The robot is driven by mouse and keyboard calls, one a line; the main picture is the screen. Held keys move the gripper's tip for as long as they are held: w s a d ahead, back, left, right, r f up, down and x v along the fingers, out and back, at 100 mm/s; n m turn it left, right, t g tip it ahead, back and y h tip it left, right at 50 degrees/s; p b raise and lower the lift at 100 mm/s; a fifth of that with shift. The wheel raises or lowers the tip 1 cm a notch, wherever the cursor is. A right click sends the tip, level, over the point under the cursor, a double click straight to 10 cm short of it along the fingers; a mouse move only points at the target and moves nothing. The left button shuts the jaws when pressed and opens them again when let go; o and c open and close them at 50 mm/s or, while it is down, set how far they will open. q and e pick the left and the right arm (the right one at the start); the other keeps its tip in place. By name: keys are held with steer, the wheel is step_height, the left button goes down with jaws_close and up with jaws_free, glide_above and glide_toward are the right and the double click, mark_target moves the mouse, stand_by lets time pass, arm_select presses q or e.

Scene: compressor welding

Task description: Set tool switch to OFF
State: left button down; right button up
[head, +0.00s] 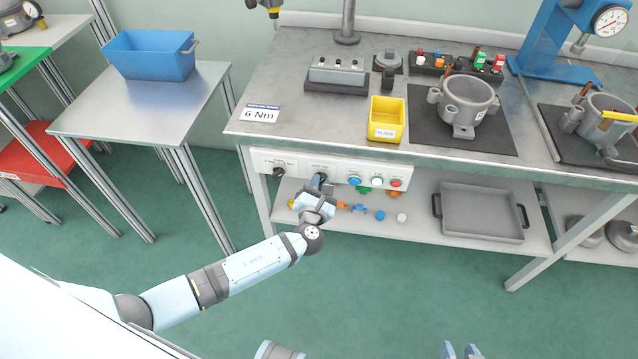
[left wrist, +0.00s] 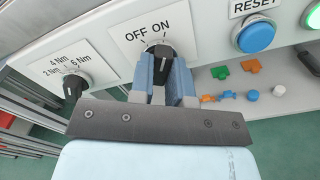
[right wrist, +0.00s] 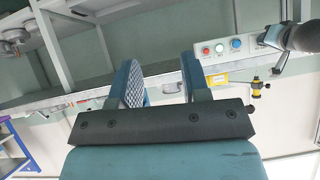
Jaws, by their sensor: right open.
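The tool switch (left wrist: 162,62) is a black rotary knob on a white plate marked OFF and ON. It sits on the panel (head: 268,160) along the bench front. My left gripper (head: 319,186) is at this knob; in the left wrist view its two fingers (left wrist: 162,82) lie close on both sides of it. The knob stands roughly upright below the labels; I cannot tell clearly which label it points at. My right gripper (head: 461,352) is open and empty at the bottom edge of the head view, away from the bench; its parted fingers (right wrist: 162,85) show in the right wrist view.
A torque knob (left wrist: 75,85) marked in Nm is left of the switch. A blue RESET button (left wrist: 256,34) is to its right. Small coloured parts (head: 360,208) and a grey tray (head: 482,212) are on the lower shelf. A yellow bin (head: 387,128) stands on the bench.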

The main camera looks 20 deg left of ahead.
steer(key=shift+w+a, duration=0.1)
steer(key=shift+w, duration=0.1)
arm_select(q)
steer(key=n+b, duration=0.7)
steer(key=n, duration=0.4)
steer(key=shift+n+b, duration=0.3)
steer(key=shift+n, duration=0.1)
arm_select(e)
steer(key=shift+w+a+f+t, duration=0.2)
steer(key=shift+f+t, duration=0.05)
steer(key=shift+f, duration=0.3)
steer(key=shift+w+a+f+t, duration=0.15)
steer(key=shift+a+f+t, duration=0.1)
steer(key=shift+f, duration=0.25)
arm_select(q)
steer(key=shift+w+r, duration=0.1)
